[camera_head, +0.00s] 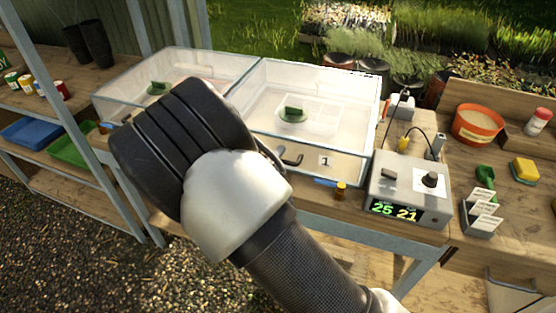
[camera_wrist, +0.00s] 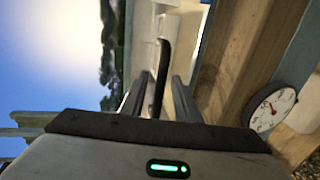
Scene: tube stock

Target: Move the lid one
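The clear lid (camera_head: 345,84) covers the right box, whose front bears a label "1" (camera_head: 326,161). A dark curved handle (camera_head: 291,158) is on the front beside the label, partly hidden by my arm. In the wrist view a dark bar-like handle (camera_wrist: 163,55) stands between the two fingers of my gripper (camera_wrist: 162,78). The fingers are apart, with gaps showing beside the bar; I see no clear contact. In the head view my wrist hides the fingers. The lid looks down on its box.
A second clear box (camera_head: 215,62) adjoins on the left. A control unit (camera_head: 408,190) reading 25 and 21 stands at the right. An orange pot (camera_head: 478,124) stands further right. A dial (camera_wrist: 270,109) shows in the wrist view.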

